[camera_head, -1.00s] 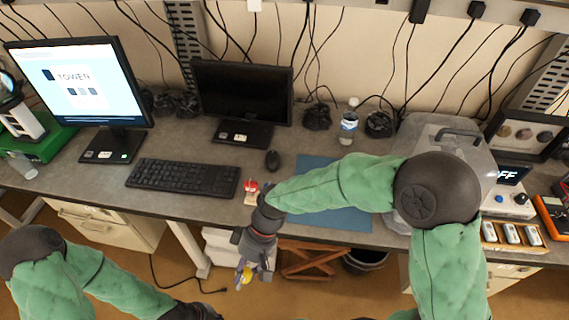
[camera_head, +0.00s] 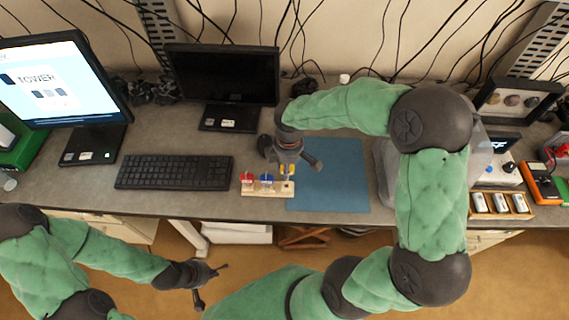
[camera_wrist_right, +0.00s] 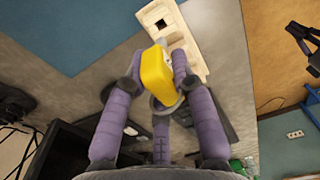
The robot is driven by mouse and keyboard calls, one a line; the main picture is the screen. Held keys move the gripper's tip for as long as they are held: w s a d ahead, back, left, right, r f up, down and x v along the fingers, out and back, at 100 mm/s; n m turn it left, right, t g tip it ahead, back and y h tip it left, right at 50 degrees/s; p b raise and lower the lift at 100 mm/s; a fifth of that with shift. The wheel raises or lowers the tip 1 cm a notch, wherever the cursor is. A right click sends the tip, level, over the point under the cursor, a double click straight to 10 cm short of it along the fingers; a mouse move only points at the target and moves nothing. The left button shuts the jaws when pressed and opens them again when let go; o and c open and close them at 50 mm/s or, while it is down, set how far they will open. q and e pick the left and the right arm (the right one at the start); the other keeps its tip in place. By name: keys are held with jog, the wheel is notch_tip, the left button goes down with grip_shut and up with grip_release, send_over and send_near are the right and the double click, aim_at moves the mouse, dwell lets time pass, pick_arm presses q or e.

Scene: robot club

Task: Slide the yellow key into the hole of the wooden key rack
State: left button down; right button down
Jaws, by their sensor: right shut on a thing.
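The wooden key rack (camera_head: 262,194) stands near the table's front edge, with a red key (camera_head: 247,178) and a blue key (camera_head: 267,180) standing in it. My right gripper (camera_head: 287,170) is shut on the yellow key (camera_head: 288,168), above the rack's right end. In the right wrist view, the yellow key (camera_wrist_right: 157,75) is between the fingers, and the rack (camera_wrist_right: 187,45) shows a dark square hole beyond it. The key's lower end is hidden, so I cannot tell whether it touches the rack. My left gripper (camera_head: 211,282) is open and empty, low in front of the table.
A blue mat (camera_head: 335,185) lies right of the rack. A keyboard (camera_head: 175,172) lies to its left. A monitor (camera_head: 222,85) stands behind. A grey case (camera_head: 388,170) and a wooden tray (camera_head: 499,207) are further right.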

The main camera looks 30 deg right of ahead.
jog(key=shift+f+b, duration=1.5)
jog(key=shift+f, duration=0.4)
jog(key=shift+a, duration=0.1)
jog(key=shift+f, duration=0.1)
jog(key=shift+f+b, duration=0.4)
jog(key=shift+f, duration=0.6)
dwell(1.0)
jog(key=c, duration=0.6)
grip_release()
jog(key=shift+o, duration=0.2)
jog(key=shift+r, duration=0.15)
